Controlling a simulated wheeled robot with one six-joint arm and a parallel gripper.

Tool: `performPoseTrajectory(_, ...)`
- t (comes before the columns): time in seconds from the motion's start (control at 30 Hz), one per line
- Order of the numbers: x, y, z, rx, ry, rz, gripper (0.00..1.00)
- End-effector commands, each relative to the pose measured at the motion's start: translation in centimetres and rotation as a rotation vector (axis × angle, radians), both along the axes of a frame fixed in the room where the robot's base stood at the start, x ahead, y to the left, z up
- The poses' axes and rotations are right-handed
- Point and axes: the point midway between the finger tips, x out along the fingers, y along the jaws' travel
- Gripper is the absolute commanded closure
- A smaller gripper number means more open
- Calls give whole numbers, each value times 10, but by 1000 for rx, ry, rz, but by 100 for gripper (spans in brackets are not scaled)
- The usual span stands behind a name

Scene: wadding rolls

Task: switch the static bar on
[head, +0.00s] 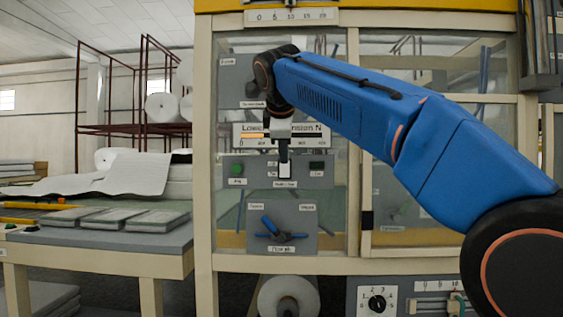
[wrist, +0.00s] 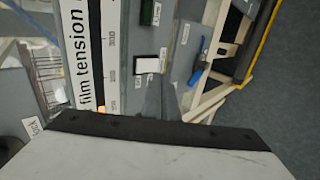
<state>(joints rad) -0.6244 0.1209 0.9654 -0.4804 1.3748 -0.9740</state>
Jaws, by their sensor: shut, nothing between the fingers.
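A white rocker switch (head: 284,170) sits in the middle of a grey control panel (head: 234,182), above a small label too blurred to read surely. My gripper (head: 283,157) is shut and empty, pointing down in front of the panel. Its tip overlaps the top of the switch in the head view; I cannot tell whether it touches. In the wrist view the white switch (wrist: 147,66) shows beside small labels, clear of the pale gripper body along the bottom edge. Which way the rocker is tilted is too small to tell.
A green button (head: 236,169) is left of the switch and a dark indicator window (head: 317,165) right. A film tension scale (head: 262,140) is above, a blue-handled valve (head: 271,228) below. Glazed frame doors surround the panels. A table with grey pads (head: 143,220) stands left.

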Motion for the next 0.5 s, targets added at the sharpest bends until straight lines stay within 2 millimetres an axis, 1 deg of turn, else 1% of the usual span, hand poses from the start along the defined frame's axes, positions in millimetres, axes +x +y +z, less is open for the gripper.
performPoseTrajectory(0.1,-18,2,17,1,-1,2,100)
performPoseTrajectory(0.3,-42,3,39,0,-1,1,100)
performPoseTrajectory(0.5,-54,3,51,-1,2,1,100)
